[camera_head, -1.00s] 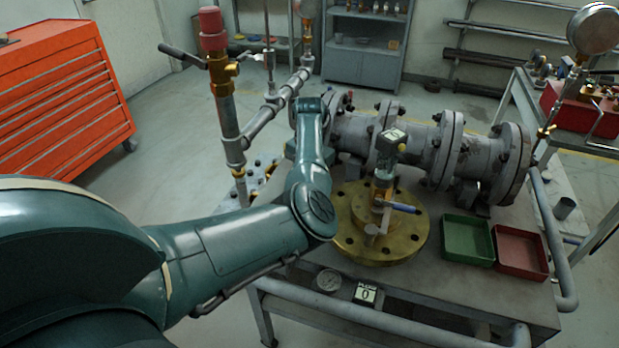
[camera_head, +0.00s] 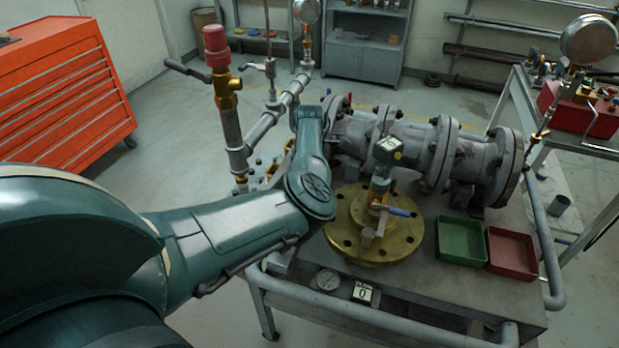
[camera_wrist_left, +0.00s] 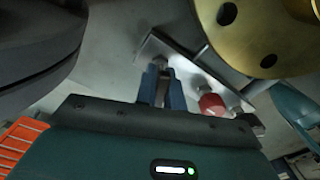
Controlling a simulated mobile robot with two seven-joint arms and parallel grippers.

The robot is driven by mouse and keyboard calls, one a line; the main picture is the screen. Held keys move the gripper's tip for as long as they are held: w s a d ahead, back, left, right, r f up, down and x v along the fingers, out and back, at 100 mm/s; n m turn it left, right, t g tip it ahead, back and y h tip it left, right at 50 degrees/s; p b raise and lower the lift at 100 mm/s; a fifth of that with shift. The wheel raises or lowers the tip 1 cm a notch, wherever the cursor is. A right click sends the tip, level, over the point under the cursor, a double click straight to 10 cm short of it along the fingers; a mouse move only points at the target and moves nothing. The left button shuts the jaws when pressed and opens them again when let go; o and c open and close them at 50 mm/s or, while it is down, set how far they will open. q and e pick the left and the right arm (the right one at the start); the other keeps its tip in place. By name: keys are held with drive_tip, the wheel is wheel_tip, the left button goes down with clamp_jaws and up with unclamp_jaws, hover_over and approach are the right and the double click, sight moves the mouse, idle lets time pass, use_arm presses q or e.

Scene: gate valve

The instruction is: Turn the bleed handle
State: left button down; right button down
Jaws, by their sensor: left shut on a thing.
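In the left wrist view my left gripper (camera_wrist_left: 162,88) has its blue fingers close together on a small grey part at the edge of a metal plate (camera_wrist_left: 185,58). I cannot tell for sure whether this part is the bleed handle. A red knob (camera_wrist_left: 211,104) sits just right of the fingers. In the head view my left gripper is hidden behind my own arm, which reaches to the left of the brass flange (camera_head: 345,240). A valve with a blue lever handle (camera_head: 398,211) stands on this flange, clear of my arm. My right gripper is not in view.
The grey flanged pipe (camera_head: 398,150) lies along the back of the cart. A red-capped pipe (camera_head: 215,40) with a black lever (camera_head: 187,68) rises left of my arm. Green (camera_head: 461,240) and red (camera_head: 512,253) trays lie at the right. The brass flange (camera_wrist_left: 262,35) is close in the wrist view.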

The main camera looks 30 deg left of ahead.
use_arm(q)
drive_tip(key=shift+w+r+m+p, duration=0.1)
drive_tip(key=shift+m+p, duration=0.85)
drive_tip(key=shift+m, duration=1.15)
drive_tip(key=c, duration=1.5)
unclamp_jaws()
wheel_tip(320, 180, up, 13)
drive_tip(key=b, duration=0.1)
